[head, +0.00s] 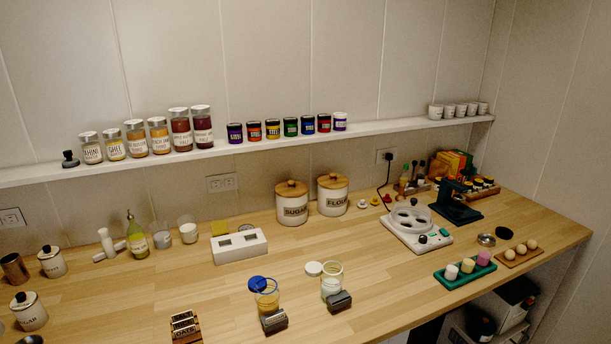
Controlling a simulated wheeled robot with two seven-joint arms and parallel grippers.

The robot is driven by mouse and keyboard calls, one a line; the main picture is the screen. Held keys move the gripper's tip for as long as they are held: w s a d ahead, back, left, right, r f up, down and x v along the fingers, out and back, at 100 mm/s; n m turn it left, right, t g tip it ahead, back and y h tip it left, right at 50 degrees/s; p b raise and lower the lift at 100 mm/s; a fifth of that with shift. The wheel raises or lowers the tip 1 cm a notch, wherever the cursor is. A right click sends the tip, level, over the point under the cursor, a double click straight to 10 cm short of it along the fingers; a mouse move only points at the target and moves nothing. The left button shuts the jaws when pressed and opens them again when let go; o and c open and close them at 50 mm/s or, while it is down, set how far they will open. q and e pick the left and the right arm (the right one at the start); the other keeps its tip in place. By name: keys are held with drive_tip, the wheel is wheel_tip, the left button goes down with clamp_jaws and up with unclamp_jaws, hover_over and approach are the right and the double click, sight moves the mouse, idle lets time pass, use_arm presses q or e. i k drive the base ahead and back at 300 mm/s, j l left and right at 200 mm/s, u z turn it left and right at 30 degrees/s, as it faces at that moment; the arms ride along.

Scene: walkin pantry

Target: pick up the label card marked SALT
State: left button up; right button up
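A small dark wooden holder with several label cards (185,325) stands at the front edge of the wooden counter, left of centre. One card seems to read OATS; the lettering on the others is too small to read, so I cannot tell which is marked SALT. A dark block (275,321) sits in front of a jar with yellowish contents (267,298). A second dark block (339,302) sits in front of an open jar with pale contents (331,285). Neither of my grippers shows in the head view.
Sugar (292,208) and flour (332,197) canisters stand at the back. A white slotted box (239,246) is mid-counter, with a white appliance (416,230) and green tray (464,272) to the right. The counter (130,300) left of the card holder is mostly clear.

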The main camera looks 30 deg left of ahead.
sight(187, 314)
drive_tip(key=u, duration=1.7)
drive_tip(key=z, duration=0.85)
drive_tip(key=j+z, duration=0.3)
drive_tip(key=k+j+z, duration=0.15)
drive_tip(key=j+z, duration=0.15)
drive_tip(key=k+j+z, duration=0.15)
drive_tip(key=j+z, duration=0.15)
drive_tip(key=k+j+z, duration=0.15)
drive_tip(key=j+z, duration=0.15)
drive_tip(key=k+j, duration=0.15)
drive_tip(key=j, duration=0.1)
